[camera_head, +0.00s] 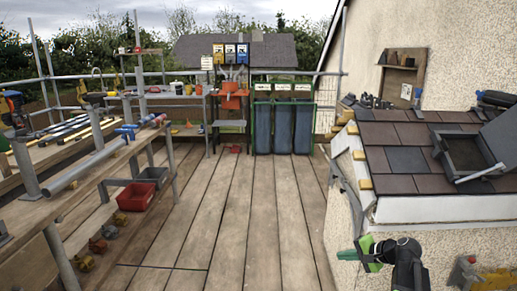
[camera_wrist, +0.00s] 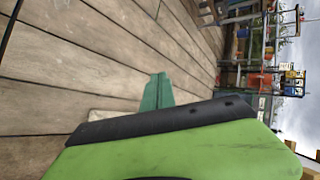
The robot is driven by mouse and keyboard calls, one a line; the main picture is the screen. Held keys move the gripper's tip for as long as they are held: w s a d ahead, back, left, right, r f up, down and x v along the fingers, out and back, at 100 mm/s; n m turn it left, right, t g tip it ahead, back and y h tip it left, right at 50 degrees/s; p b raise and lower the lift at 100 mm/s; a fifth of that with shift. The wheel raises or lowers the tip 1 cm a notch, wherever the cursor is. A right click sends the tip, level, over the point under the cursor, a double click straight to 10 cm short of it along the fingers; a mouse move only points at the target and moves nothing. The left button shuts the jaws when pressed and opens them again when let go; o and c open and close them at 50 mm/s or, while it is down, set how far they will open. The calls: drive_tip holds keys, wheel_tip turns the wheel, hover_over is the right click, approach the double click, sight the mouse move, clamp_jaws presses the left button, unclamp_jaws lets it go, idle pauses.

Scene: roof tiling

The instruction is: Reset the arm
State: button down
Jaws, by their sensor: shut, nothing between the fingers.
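My gripper (camera_head: 360,254) is at the lower right of the head view, in front of the rough rendered wall below the tiled roof. Its green fingers are shut with nothing between them, and it touches nothing that I can see.
The tiled roof (camera_head: 405,158) with an open skylight (camera_head: 467,155) is at right. A workbench (camera_head: 85,150) with tools and pipes runs along the left. Blue-grey wheeled bins (camera_head: 283,125) stand at the back. The middle plank deck (camera_head: 235,215) is clear.

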drive_tip(key=s+a+f+n+g+h, duration=0.3)
drive_tip(key=s+a+f+n+g, duration=0.25)
drive_tip(key=a, duration=0.45)
drive_tip(key=s+a+f+n+g+h, duration=0.35)
drive_tip(key=s+a+n, duration=0.25)
drive_tip(key=s+a, duration=0.3)
wheel_tip(320, 180, up, 34)
drive_tip(key=w+p, duration=0.1)
drive_tip(key=p, duration=3.3)
drive_tip(key=shift+w+a+t, duration=0.2)
drive_tip(key=shift+a+t, duration=0.1)
drive_tip(key=shift+a, duration=0.05)
